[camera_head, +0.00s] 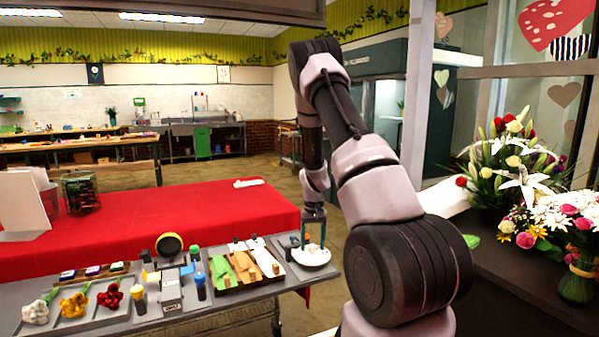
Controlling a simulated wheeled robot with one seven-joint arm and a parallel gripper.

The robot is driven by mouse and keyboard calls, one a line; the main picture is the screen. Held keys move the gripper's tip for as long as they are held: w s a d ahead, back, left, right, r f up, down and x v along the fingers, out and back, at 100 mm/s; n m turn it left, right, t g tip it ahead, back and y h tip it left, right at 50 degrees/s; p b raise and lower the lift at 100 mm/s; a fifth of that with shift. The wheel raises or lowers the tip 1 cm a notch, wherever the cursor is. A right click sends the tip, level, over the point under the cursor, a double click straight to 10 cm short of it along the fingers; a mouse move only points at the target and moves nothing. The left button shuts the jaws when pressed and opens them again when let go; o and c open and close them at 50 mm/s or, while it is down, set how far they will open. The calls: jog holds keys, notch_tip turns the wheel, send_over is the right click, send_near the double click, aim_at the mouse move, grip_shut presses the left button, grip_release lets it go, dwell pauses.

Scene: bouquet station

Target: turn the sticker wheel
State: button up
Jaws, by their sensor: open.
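A white round disc (313,258), which looks like the sticker wheel, lies at the right end of the grey station table. Any stickers on it are too small to make out. My gripper (304,246) points down over the disc's left part, with its two thin fingers apart and nothing seen between them. Whether the fingertips touch the disc or something on it, I cannot tell.
A red-covered table (150,215) is behind; bouquets (513,160) stand at right.

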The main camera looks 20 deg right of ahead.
jog(key=n, duration=0.5)
jog(key=shift+r+n, duration=0.1)
jog(key=shift+n, duration=0.3)
notch_tip(320, 180, up, 12)
notch_tip(320, 180, up, 15)
jog(key=m+t+y, duration=0.1)
jog(key=m+t, duration=0.2)
send_over(312, 246)
jog(key=s+a, duration=0.8)
jog(key=shift+s+a+r, duration=0.1)
jog(key=shift+s+r, duration=0.15)
jog(key=shift+r, duration=0.4)
jog(key=s+a+r+m+t, duration=0.1)
jog(key=s+a+r, duration=0.1)
jog(key=s, duration=0.4)
jog(key=s+a+r+m+t, duration=0.1)
jog(key=s+a+r, duration=0.2)
jog(key=s+r, duration=0.2)
jog(key=s+a+r+m+t, duration=0.1)
jog(key=s+a+r+t, duration=0.1)
jog(key=s, duration=0.7)
notch_tip(312, 246, up, 2)
jog(key=shift+s+a+r+m+y, duration=0.15)
jog(key=shift+a+m+y, duration=0.2)
jog(key=shift+a, duration=0.2)
